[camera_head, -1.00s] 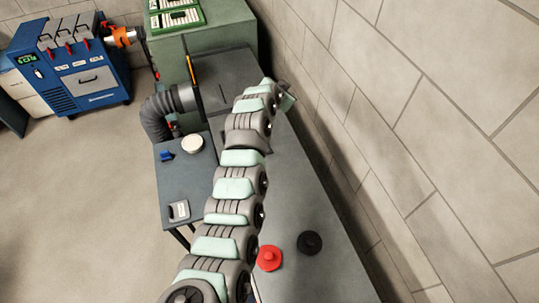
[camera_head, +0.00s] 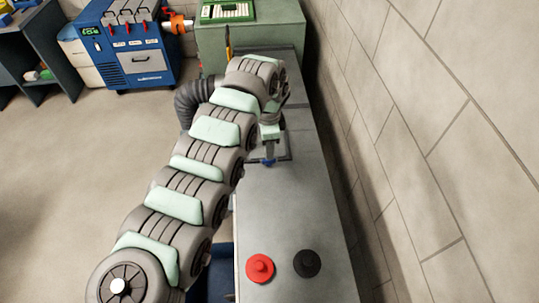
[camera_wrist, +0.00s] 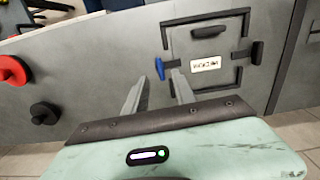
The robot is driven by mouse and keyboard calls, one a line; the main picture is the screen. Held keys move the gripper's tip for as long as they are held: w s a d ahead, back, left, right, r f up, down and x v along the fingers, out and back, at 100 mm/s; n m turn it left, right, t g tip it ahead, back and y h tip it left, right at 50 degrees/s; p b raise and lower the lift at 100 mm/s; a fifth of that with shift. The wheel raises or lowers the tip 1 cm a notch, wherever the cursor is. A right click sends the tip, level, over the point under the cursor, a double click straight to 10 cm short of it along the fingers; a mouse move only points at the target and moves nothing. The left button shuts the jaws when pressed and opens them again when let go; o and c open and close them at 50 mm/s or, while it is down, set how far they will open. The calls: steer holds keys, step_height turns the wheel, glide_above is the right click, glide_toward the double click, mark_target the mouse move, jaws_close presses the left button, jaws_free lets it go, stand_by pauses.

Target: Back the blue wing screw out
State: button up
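The blue wing screw (camera_wrist: 159,69) sits at the left edge of a grey square hatch (camera_wrist: 190,60) in the wrist view. In the head view it shows as a small blue piece (camera_head: 268,162) on the duct top, just below my gripper (camera_head: 269,148). In the wrist view my gripper (camera_wrist: 160,77) is open and empty. Its two grey fingers point toward the hatch, and the screw appears in the gap between their tips. I cannot tell whether either finger touches it.
The hatch has a black handle (camera_wrist: 209,32) and a white label (camera_wrist: 206,64). A red knob (camera_head: 260,268) and a black knob (camera_head: 306,263) stand on the near duct top. A ribbed hose (camera_head: 197,100) is left of my arm. A block wall (camera_head: 430,150) runs along the right.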

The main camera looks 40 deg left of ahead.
step_height(320, 180, down, 5)
steer(key=shift+r, duration=0.1)
steer(key=shift+w, duration=0.1)
jaws_close()
stand_by(0.3)
stand_by(0.4)
